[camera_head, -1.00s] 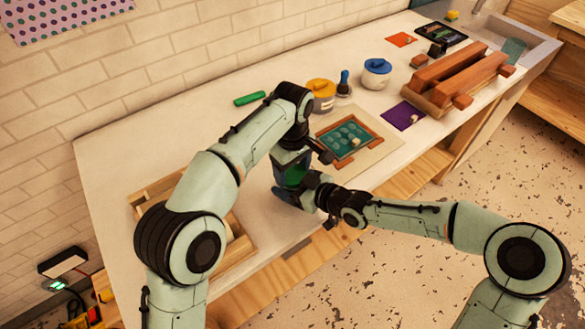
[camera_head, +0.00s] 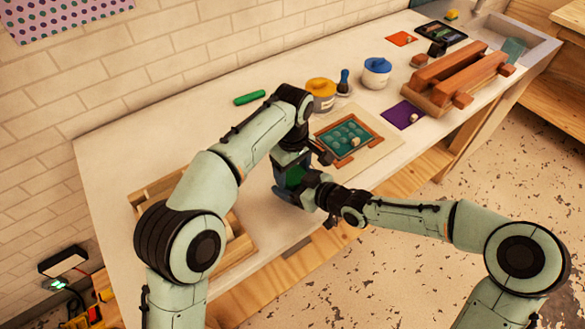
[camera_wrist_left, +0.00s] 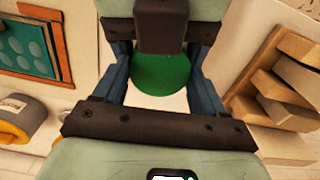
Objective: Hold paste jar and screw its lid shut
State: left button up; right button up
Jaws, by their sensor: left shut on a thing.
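A round green lid (camera_wrist_left: 165,72) sits between the two blue fingers of my left gripper (camera_wrist_left: 163,85) in the left wrist view. The left gripper is shut on it. In the head view the left gripper (camera_head: 292,178) points down over the near part of the worktop, with a bit of green showing beside its fingers. My right gripper (camera_head: 303,192) comes in from the right, low and close against the left one. Its fingers are hidden, so its grip cannot be told. The jar body under the lid is hidden by the grippers.
A yellow-lidded jar (camera_head: 321,97) and a blue-lidded jar (camera_head: 375,74) stand farther back. A framed green plate (camera_head: 347,139) lies right of the grippers. A wooden rack (camera_head: 238,258) is at left, partly behind my left arm. A green cylinder (camera_head: 249,97) lies near the wall.

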pick_arm(q)
jog(key=shift+a+f, duration=0.2)
jog(key=shift+f, duration=0.45)
pick_arm(e)
jog(key=shift+s+a+r, duration=0.1)
jog(key=shift+a, duration=0.05)
pick_arm(q)
jog(key=shift+r+y, duration=0.3)
jog(key=shift+r, duration=0.15)
jog(key=shift+d+r, duration=0.2)
jog(key=shift+r, duration=0.35)
dwell(0.5)
